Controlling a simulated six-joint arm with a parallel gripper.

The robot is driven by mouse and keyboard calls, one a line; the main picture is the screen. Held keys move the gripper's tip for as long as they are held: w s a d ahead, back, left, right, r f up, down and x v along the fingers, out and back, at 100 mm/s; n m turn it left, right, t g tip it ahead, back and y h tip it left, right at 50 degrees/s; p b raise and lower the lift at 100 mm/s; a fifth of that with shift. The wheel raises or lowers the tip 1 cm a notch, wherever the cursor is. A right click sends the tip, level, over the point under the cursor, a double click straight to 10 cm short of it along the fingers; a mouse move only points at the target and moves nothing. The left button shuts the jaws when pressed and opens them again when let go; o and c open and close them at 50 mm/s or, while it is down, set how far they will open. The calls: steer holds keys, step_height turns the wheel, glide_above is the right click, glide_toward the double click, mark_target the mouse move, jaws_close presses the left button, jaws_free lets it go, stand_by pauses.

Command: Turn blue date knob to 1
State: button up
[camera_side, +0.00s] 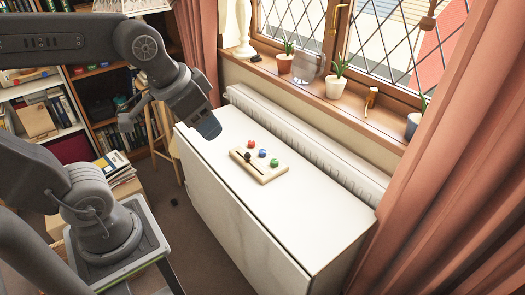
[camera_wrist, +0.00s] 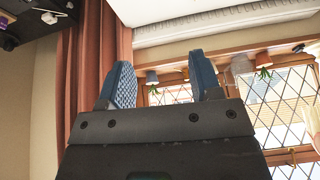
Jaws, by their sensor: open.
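A wooden board (camera_side: 259,168) lies on the white cabinet top in the side view. It carries several coloured knobs. The blue date knob (camera_side: 262,153) is near the board's middle, with a red knob (camera_side: 251,144) behind it, a green knob (camera_side: 274,162) to its right and a black knob (camera_side: 248,156) to its left. The blue knob's setting is too small to read. My gripper (camera_side: 209,128) is above the cabinet's left end, left of the board and apart from it. In the wrist view my gripper (camera_wrist: 162,82) is open with nothing between its fingers; the board is not visible there.
The white cabinet top (camera_side: 310,215) is clear around the board. A radiator (camera_side: 310,140) runs along its back, below a windowsill with potted plants (camera_side: 335,85). A pink curtain (camera_side: 430,190) hangs at the right. Bookshelves (camera_side: 95,80) and a wooden chair (camera_side: 160,130) stand at the left.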

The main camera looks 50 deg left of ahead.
steer(key=w+a+m+g, duration=0.2)
steer(key=w+a, duration=0.3)
steer(key=w, duration=0.8)
steer(key=m+g, duration=0.3)
steer(key=m, duration=0.2)
glide_above(263, 151)
step_height(263, 151, down, 24)
steer(key=r, duration=0.1)
step_height(263, 151, down, 14)
steer(key=shift+s+f, duration=0.1)
steer(key=shift+f, duration=0.15)
steer(key=shift+c, duration=0.5)
steer(key=c, duration=0.8)
steer(key=shift+c, duration=0.2)
